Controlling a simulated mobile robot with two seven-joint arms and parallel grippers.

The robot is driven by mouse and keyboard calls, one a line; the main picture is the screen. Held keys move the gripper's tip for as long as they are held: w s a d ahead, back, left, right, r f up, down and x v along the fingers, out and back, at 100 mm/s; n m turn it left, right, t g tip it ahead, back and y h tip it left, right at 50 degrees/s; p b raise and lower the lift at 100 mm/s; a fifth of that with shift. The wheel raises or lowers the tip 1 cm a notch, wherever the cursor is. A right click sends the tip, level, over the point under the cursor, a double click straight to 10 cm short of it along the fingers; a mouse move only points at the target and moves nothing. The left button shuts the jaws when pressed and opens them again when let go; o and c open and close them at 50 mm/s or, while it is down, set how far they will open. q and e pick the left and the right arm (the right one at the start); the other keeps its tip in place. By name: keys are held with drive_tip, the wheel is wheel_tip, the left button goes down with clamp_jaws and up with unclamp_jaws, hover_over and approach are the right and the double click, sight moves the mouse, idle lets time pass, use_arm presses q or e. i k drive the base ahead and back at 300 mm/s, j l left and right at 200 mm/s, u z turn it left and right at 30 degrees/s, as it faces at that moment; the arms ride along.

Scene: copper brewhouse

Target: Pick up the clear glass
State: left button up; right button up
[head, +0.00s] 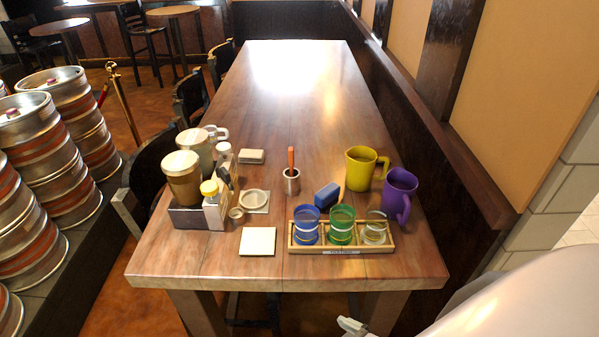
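The clear glass (375,229) stands upright in the right-hand place of a wooden rack (342,251) near the table's front edge. A green glass (342,226) stands in the middle place and a blue glass (307,226) in the left place. A small pale grey part (352,326), which looks like the tip of my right gripper, shows at the bottom edge, below and in front of the table. Most of that gripper is out of frame, so its opening cannot be told. My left gripper is not in view.
A purple mug (399,194) and a yellow mug (361,170) stand just behind the rack. A blue block (327,196) lies behind the glasses. A metal cup (291,182), pale coasters (257,241) and a caddy (199,216) are further left. The far table is clear.

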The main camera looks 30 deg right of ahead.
sight(377, 216)
drive_tip(key=z, duration=1.45)
